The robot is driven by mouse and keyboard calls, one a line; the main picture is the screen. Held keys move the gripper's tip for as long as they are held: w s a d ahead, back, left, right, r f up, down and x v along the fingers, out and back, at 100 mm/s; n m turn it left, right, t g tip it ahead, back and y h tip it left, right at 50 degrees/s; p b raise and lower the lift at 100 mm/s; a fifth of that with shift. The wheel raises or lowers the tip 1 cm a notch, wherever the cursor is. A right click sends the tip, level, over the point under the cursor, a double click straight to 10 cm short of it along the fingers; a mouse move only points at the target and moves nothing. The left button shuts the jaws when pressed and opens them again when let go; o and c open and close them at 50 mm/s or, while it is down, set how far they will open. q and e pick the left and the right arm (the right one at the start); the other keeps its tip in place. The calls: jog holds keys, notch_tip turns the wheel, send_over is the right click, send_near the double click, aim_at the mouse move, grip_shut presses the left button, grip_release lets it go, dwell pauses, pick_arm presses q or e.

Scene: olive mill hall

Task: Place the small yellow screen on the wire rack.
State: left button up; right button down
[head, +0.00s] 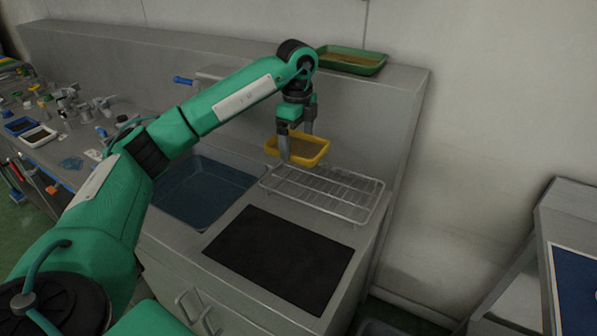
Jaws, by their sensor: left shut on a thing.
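The small yellow screen (312,150) is a shallow yellow frame with a grey-brown inside. My left gripper (297,150) points down and is shut on it, with one finger in front of the near side. The screen appears above the far left part of the wire rack (335,197). I cannot tell whether it touches the rack. The wire rack is a bare silver grid on the grey counter, with nothing else on it. My right gripper is not in view.
A blue-grey basin (205,190) lies left of the rack, and a black mat (280,258) lies in front of it. A green tray (351,60) sits on the ledge behind. Taps and small trays (38,136) crowd the bench at far left.

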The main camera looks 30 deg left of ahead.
aim_at(297, 150)
pick_arm(q)
notch_tip(297, 150, down, 6)
jog(key=shift+r, duration=0.25)
notch_tip(297, 150, down, 4)
jog(key=shift+s+r+p, duration=0.1)
jog(key=shift+p, duration=0.25)
jog(key=shift+f, duration=0.45)
jog(key=o, duration=0.7)
jog(key=shift+c, duration=0.2)
jog(key=shift+r, duration=0.55)
notch_tip(297, 150, up, 10)
jog(key=shift+r+b, duration=0.25)
jog(key=shift+b, duration=0.2)
jog(key=shift+r, duration=0.4)
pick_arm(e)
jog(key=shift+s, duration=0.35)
